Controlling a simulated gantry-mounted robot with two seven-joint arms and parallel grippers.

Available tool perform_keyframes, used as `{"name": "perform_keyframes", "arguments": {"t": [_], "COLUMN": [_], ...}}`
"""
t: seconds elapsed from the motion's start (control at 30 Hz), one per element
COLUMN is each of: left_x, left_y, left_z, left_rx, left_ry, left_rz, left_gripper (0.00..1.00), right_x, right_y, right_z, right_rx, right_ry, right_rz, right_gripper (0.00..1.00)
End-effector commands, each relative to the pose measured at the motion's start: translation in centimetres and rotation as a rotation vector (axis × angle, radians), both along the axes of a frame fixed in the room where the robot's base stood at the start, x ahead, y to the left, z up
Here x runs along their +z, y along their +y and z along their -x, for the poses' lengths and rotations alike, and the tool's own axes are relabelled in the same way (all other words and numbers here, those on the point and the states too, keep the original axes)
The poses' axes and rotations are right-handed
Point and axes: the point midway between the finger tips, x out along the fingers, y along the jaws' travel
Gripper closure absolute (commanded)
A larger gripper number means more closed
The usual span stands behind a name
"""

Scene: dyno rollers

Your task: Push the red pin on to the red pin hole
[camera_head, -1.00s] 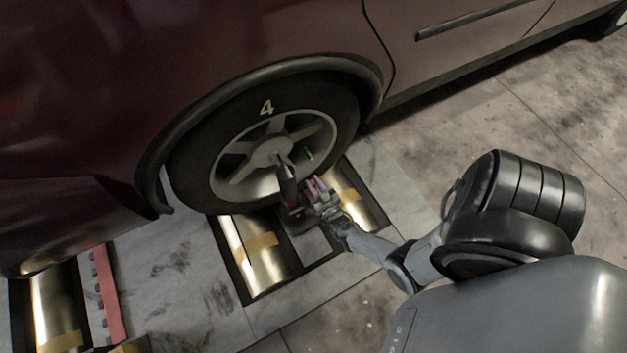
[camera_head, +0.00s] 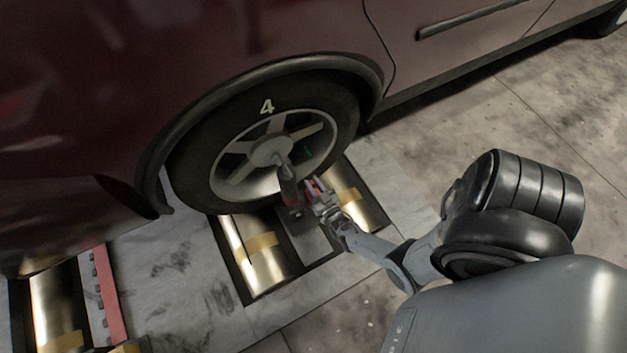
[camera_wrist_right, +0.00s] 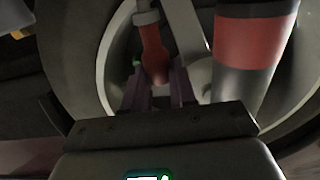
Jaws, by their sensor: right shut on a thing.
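The red pin (camera_wrist_right: 152,52) shows in the right wrist view as a red rounded piece below a grey top. It sits between the dark fingers of my right gripper (camera_wrist_right: 158,85), which is shut on it. In the head view my right gripper (camera_head: 316,188) is low in front of the wheel, just right of an upright post (camera_head: 289,188). In the right wrist view a thick grey post with a red band (camera_wrist_right: 255,42) stands right of the pin. I cannot make out the red pin hole for sure. My left gripper is not in view.
The car wheel (camera_head: 228,188) marked 4 rests on metal rollers (camera_head: 262,260) set in the floor, close behind my right gripper. The dark red car body (camera_head: 90,90) rises above. A red strip (camera_head: 110,295) lies at lower left. Open floor (camera_head: 540,120) is at right.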

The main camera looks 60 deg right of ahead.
Motion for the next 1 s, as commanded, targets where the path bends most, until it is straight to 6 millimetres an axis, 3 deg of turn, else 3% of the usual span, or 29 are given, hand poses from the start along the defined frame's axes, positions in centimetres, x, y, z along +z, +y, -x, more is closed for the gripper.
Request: {"name": "perform_keyframes", "arguments": {"t": [0.73,0.77,0.93,1.0], "left_x": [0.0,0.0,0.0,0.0], "left_y": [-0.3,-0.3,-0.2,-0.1], "left_z": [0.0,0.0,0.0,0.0], "left_rx": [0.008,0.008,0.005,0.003], "left_ry": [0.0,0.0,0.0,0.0], "left_rz": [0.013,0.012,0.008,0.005], "left_gripper": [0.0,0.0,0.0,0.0], "right_x": [-1.1,-1.1,-1.1,-1.1], "right_y": [0.0,0.0,0.0,0.0], "right_z": [-0.1,-0.1,-0.1,0.0], "right_rx": [0.0,0.0,0.0,0.0], "right_ry": [-0.001,-0.001,-0.001,0.0], "right_rz": [0.001,0.001,0.001,0.0], "right_gripper": [1.0,0.7,0.44,0.44]}}
